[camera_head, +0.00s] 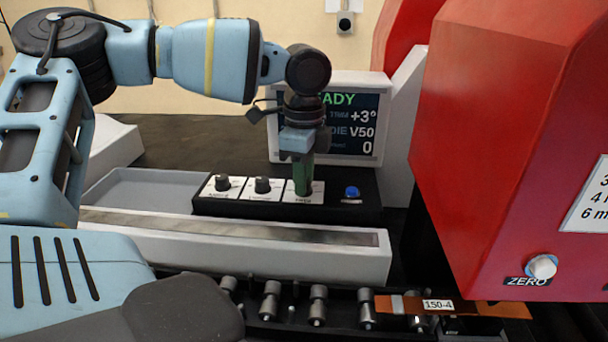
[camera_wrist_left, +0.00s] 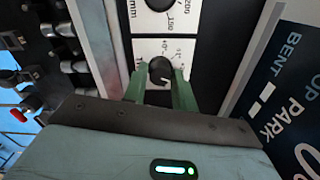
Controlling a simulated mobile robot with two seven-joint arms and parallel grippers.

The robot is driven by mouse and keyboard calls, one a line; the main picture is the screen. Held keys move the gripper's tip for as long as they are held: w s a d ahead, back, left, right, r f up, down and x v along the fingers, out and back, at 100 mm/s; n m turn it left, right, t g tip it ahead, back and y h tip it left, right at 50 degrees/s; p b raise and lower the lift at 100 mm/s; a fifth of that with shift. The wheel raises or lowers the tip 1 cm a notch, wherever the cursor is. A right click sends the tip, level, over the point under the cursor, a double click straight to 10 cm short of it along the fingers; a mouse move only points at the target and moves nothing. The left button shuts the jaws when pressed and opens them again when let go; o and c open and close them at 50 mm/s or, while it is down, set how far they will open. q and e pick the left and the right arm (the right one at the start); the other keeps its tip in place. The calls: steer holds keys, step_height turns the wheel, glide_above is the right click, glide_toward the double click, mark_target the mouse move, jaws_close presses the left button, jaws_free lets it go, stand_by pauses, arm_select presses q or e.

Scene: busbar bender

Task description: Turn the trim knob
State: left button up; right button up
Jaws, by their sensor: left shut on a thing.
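The trim knob (camera_wrist_left: 160,70) is a round black knob with a white pointer mark on a white scale plate, seen in the left wrist view. My left gripper (camera_wrist_left: 159,76) has its two green fingers on either side of the knob, shut on it. In the head view my left gripper (camera_head: 303,178) points down onto the rightmost of three white plates on the black control box (camera_head: 345,212), and hides the knob there. The display (camera_head: 350,132) behind it reads "+3°" beside TRIM, "V50" beside DIE, and "0" below. My right gripper is not in view.
Two other black knobs, the left (camera_head: 222,182) and the middle (camera_head: 262,185), stand close beside the gripper. A blue button (camera_head: 352,192) is to its right. A grey tray (camera_head: 145,190) lies left.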

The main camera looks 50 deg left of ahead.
arm_select(q)
steer(key=shift+m, duration=1.5)
steer(key=shift+c, duration=0.2)
steer(key=o, duration=1)
steer(key=shift+r, duration=3.95)
steer(key=shift+f, duration=0.1)
